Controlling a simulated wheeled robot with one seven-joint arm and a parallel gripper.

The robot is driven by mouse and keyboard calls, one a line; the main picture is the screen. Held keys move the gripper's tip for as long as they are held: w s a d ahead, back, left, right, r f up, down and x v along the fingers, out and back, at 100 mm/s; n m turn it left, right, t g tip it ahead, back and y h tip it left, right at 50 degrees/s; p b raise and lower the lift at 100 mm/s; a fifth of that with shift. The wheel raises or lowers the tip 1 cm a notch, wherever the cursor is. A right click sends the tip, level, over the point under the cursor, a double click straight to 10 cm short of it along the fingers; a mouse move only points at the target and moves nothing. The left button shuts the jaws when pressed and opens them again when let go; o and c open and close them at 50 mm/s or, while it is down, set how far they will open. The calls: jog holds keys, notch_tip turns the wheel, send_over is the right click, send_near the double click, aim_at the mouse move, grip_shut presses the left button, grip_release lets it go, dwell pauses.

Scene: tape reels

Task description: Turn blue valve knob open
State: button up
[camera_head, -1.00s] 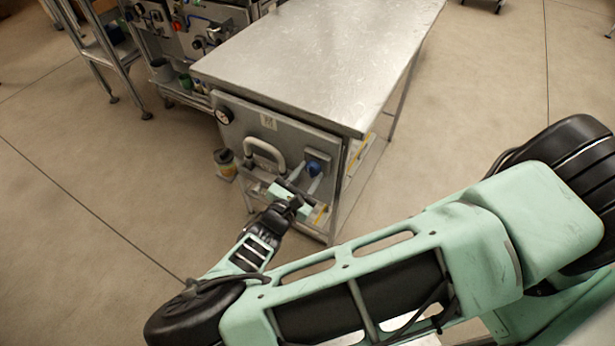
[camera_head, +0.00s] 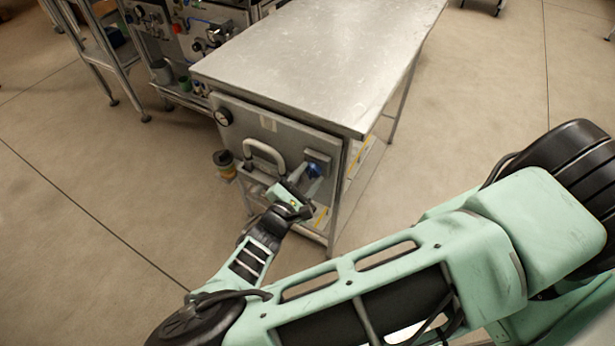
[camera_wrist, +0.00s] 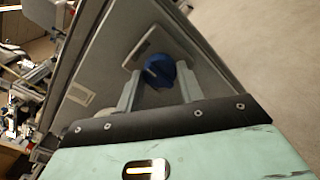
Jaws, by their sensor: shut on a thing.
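The blue valve knob (camera_head: 314,170) sits on a grey square plate at the right of the panel (camera_head: 240,125) on the table's front end. In the wrist view the blue knob (camera_wrist: 160,71) shows between the two grey fingers of my gripper (camera_wrist: 159,84). In the head view my gripper (camera_head: 304,172) reaches the knob from the lower left and is tilted. It is shut on the knob, one finger on each side. The fingertips' contact is partly hidden by the gripper body in the head view.
A curved grey handle (camera_head: 265,152) stands out from the panel left of the knob, close to my gripper. A round gauge (camera_head: 223,117) is at the panel's upper left. The metal tabletop (camera_head: 320,50) is bare. Open floor (camera_head: 90,220) lies at left.

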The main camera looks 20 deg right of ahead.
jog(key=o, duration=1)
jog(key=shift+a, duration=0.1)
jog(key=b+v, duration=0.3)
jog(key=v, duration=1.4)
jog(key=shift+s+a, duration=0.1)
jog(key=shift+s, duration=0.05)
